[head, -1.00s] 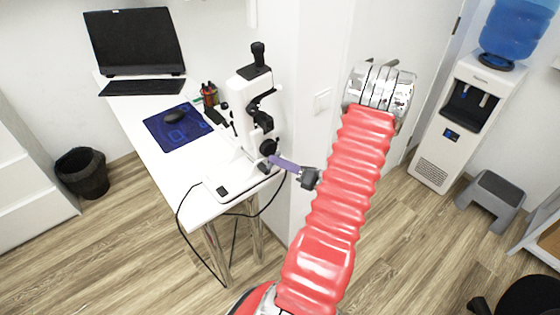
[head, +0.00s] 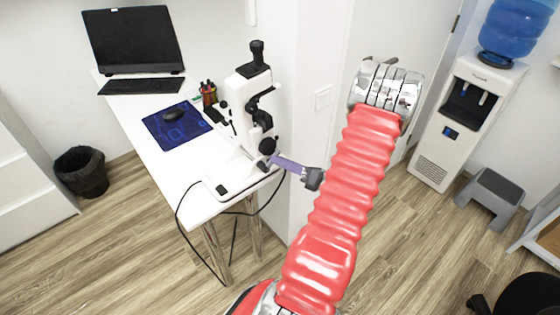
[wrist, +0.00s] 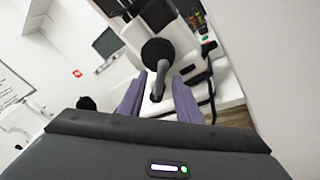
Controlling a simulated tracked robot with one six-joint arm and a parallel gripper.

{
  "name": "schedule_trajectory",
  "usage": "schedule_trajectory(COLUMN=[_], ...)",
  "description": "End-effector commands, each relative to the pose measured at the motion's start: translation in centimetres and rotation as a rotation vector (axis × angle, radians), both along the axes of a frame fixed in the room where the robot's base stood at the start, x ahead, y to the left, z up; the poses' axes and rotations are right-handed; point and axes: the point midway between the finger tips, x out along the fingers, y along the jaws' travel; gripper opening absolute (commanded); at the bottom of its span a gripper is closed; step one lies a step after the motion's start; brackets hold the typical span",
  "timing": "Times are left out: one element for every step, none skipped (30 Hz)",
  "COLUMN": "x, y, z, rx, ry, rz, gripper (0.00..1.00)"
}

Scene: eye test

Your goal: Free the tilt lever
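A white and black optical instrument (head: 250,95) stands on the near end of the white table. A black round knob (head: 267,146) sits low on its right side. In the wrist view the knob (wrist: 158,51) is straight ahead, and a short grey lever (wrist: 159,78) extends from it towards me. My gripper (head: 272,159) has purple fingers that reach left to beside the knob. In the wrist view my gripper (wrist: 158,82) is open, with one finger on each side of the lever and gaps visible between. The head view does not show the lever clearly.
The white table (head: 150,150) also holds a laptop (head: 134,42), a blue mouse pad (head: 190,137) and a pen holder (head: 209,94). A black cable (head: 182,232) hangs off the near edge. A white wall corner (head: 300,120) stands close to the right of the instrument.

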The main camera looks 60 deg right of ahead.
Motion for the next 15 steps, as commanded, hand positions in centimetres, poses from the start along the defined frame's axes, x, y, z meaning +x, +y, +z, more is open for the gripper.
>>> schedule_trajectory(x=[-0.7,-1.1,-1.7,-2.2,-2.6,-3.1,-3.6,-4.0,-4.6,-5.0,-5.4,-6.0,-6.5,-6.9,-7.5], y=[-0.1,-0.1,-0.1,-0.2,-0.2,-0.2,-0.2,-0.2,-0.2,-0.2,-0.2,-0.2,-0.2,-0.2,-0.2], z=[0.0,0.0,0.1,0.1,0.1,0.1,0.1,0.1,0.1,0.1,0.1,0.2,0.2,0.2,0.2], rx=[0.0,0.0,0.0,0.0,0.0,0.0,0.0,0.0,0.0,0.0,0.0,0.0,0.0,0.001,0.001], ry=[0.001,0.0,0.001,0.001,0.001,0.001,0.001,0.001,0.001,0.001,0.001,0.001,0.001,0.001,0.0], rz=[-0.004,-0.004,-0.005,-0.005,-0.005,-0.005,-0.006,-0.005,-0.006,-0.006,-0.005,-0.006,-0.005,-0.005,-0.006], gripper=[0.31,0.31,0.31,0.31,0.31,0.31,0.31,0.31,0.31,0.31,0.31,0.31,0.31,0.31,0.31])
